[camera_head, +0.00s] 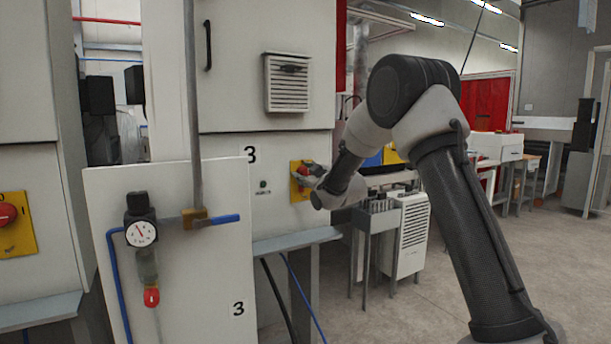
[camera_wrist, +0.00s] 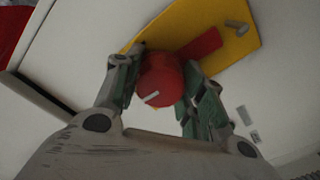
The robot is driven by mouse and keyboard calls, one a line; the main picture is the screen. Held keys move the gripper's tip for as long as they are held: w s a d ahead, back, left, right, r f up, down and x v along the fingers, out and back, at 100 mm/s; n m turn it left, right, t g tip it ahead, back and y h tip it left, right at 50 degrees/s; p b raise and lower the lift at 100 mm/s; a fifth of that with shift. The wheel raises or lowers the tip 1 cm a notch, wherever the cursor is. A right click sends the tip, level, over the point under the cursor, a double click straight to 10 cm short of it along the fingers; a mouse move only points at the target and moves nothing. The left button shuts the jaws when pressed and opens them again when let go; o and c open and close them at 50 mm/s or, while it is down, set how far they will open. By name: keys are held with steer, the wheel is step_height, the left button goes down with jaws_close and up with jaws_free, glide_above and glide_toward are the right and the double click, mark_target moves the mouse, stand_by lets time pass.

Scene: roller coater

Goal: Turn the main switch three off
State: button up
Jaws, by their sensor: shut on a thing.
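The main switch three is a red rotary knob on a yellow plate (camera_head: 297,188), on the white cabinet marked 3. In the wrist view the red knob (camera_wrist: 161,80) sits between the two fingers, with a white mark on its face and a red handle part reaching up right over the yellow plate (camera_wrist: 238,42). My gripper (camera_wrist: 160,88) is shut on the knob, a finger on each side. In the head view my gripper (camera_head: 309,176) reaches the plate from the right and hides part of the knob (camera_head: 304,170).
A white panel with a pressure gauge (camera_head: 141,234), a blue-handled valve (camera_head: 225,218) and a vertical pipe (camera_head: 192,110) stands left in front of the cabinet. Another red switch (camera_head: 7,214) is at far left. A small green button (camera_head: 263,184) is left of the plate. The right floor is open.

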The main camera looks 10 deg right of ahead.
steer(key=shift+n, duration=0.5)
steer(key=o, duration=1)
steer(key=v, duration=1.2)
